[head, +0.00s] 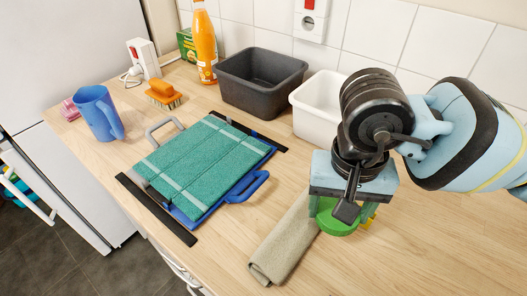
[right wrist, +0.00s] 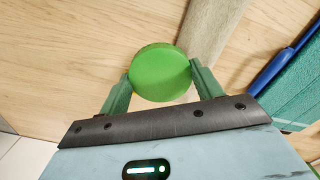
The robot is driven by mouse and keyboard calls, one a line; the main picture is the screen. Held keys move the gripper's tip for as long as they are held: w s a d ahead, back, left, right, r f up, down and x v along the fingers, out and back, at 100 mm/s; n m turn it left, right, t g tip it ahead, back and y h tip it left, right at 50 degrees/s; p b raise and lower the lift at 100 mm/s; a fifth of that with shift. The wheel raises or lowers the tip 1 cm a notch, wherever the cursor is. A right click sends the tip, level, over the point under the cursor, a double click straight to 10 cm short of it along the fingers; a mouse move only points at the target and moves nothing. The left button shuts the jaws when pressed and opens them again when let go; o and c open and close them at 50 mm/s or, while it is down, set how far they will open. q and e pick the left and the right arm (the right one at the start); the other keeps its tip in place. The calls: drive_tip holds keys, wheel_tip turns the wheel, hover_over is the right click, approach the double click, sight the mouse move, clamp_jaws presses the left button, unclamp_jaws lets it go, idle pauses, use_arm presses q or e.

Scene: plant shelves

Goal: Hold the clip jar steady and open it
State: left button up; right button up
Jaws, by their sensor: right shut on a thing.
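No clip jar is recognisable in either view. My right gripper (head: 343,210) points down over the worktop on the right. In the right wrist view its two green fingers (right wrist: 161,78) are shut on the sides of a bright green round thing (right wrist: 160,70) with a flat top. The green thing also shows under the gripper in the head view (head: 336,224), partly hidden by it. I cannot tell what is beneath it or whether it touches the worktop. My left gripper is in neither view.
A beige rolled cloth (head: 284,243) lies just left of my gripper. A teal cloth (head: 205,165) covers a blue-handled board. A dark tub (head: 262,85), a white tub (head: 312,110), an orange bottle (head: 204,45), a brush (head: 163,95) and a blue mug (head: 97,113) stand behind. The front right worktop is clear.

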sight(318, 217)
drive_tip(key=a, duration=0.1)
drive_tip(key=s+a+b, duration=0.1)
drive_tip(key=shift+a+f+m, duration=0.2)
drive_tip(key=shift+a+m, duration=0.1)
drive_tip(key=shift+a, duration=0.1)
drive_tip(key=shift+a+r, duration=0.15)
drive_tip(key=shift+a, duration=0.1)
drive_tip(key=shift+a+r, duration=0.1)
drive_tip(key=shift+r, duration=0.05)
drive_tip(key=w, duration=0.5)
drive_tip(key=w+f, duration=0.1)
drive_tip(key=w, duration=0.9)
drive_tip(key=shift+w+a+f+p, duration=0.2)
drive_tip(key=shift+w+f+p, duration=0.1)
drive_tip(key=shift+p, duration=0.1)
drive_tip(key=shift+w+f, duration=0.15)
wheel_tip(318, 217, down, 3)
drive_tip(key=shift+p, duration=0.3)
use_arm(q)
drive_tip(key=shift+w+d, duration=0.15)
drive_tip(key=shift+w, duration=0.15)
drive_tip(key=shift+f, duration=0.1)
